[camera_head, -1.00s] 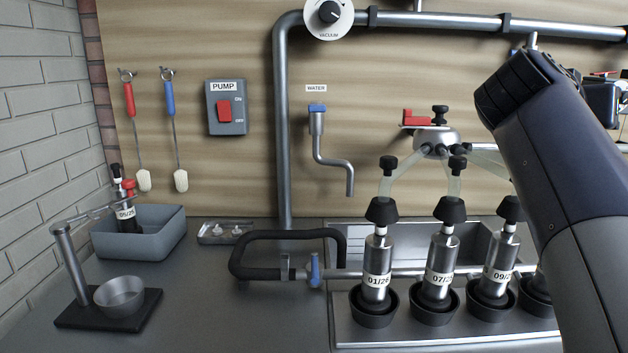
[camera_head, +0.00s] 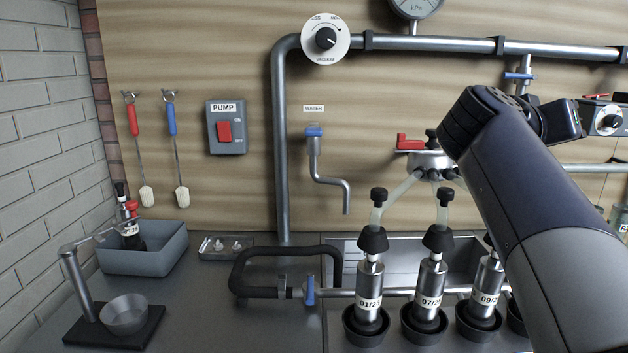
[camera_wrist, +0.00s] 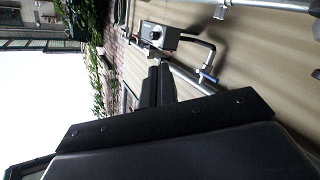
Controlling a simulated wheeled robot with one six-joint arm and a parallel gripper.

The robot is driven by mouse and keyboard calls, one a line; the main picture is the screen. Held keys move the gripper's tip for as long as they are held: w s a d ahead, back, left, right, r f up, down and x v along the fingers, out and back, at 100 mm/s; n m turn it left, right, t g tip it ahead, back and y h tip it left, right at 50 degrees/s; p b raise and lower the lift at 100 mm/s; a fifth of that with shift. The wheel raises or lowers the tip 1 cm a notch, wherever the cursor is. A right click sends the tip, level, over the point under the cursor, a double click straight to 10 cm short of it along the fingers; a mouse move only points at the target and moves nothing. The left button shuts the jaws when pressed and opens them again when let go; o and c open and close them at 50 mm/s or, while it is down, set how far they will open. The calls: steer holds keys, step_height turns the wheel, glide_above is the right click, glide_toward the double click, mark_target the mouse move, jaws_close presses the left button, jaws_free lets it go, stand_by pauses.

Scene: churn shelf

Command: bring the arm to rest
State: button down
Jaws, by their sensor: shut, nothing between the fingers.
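My gripper (camera_wrist: 160,84) shows in the wrist view as two dark fingers side by side, shut with nothing between them. It is raised, with the wooden wall to its right in that picture and no object touching it. In the head view my dark arm rises from the lower right and bends at its top. It covers part of the row of metal cylinders and the manifold behind them. The gripper's fingers cannot be made out there.
Labelled cylinders (camera_head: 431,277) stand in black cups by a metal sink. A pipe (camera_head: 430,43), a vacuum dial (camera_head: 326,38) and a pump switch (camera_head: 225,128) are on the wall. A grey bin (camera_head: 146,250) and a stand with a bowl (camera_head: 124,313) are at left.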

steer(key=w+a+r+n+p, duration=0.4)
steer(key=w+r+p, duration=0.1)
steer(key=p, duration=0.6)
steer(key=shift+w+r+n+g+h+p, duration=0.2)
steer(key=shift+r+n+g+h+p, duration=0.1)
steer(key=shift+r+n+h, duration=0.15)
